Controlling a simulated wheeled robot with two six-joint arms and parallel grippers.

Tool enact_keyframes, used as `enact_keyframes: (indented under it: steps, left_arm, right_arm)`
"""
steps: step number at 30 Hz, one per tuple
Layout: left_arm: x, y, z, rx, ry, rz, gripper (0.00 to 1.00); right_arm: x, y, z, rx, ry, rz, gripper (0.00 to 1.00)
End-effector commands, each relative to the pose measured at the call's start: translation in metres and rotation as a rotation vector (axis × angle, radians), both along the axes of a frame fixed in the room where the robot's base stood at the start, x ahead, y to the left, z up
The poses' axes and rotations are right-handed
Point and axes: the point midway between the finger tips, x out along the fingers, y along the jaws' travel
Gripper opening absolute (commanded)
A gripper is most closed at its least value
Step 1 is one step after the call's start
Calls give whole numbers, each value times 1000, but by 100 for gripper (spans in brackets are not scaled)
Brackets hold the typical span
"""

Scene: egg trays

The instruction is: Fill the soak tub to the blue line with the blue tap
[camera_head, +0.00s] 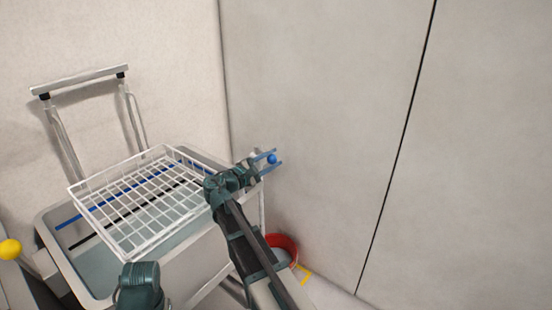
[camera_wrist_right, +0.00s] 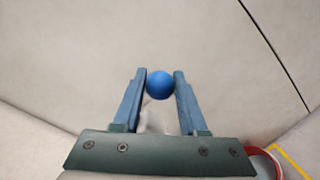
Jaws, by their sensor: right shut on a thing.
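The soak tub (camera_head: 75,288) is a grey tub at the left in the head view. A blue line (camera_head: 68,222) and a black line (camera_head: 84,240) run along its inner wall. Its pale blue-grey inside shows below the lines, but I cannot tell the water level clearly. My right gripper (camera_head: 271,160) is to the right of the tub, near the wall corner. It is shut on the round blue knob (camera_wrist_right: 160,85) of the blue tap, which sits between the fingertips. The rest of the tap is mostly hidden. My left gripper is not in view.
A white wire basket (camera_head: 160,148) sits over the tub. A metal handle frame (camera_head: 80,78) stands behind it. A yellow ball-shaped knob (camera_head: 10,249) is at the far left. A red bucket (camera_head: 294,243) stands on the floor by a yellow floor mark (camera_head: 304,274), partly behind my right arm.

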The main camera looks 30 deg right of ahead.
Motion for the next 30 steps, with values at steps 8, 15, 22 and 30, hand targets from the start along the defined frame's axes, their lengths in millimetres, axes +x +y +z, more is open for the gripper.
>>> enact_keyframes:
  steps: [8, 15, 22, 30]
  left_arm:
    - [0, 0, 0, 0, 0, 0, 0]
    - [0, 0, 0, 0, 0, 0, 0]
    - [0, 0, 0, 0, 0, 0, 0]
    - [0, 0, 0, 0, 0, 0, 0]
  right_arm:
    - [2, 12, -1, 3, 0, -131, 0]
    - [0, 16, -1, 3, 0, -177, 0]
    - [0, 16, -1, 3, 0, -183, 0]
    - [0, 16, -1, 3, 0, -182, 59]
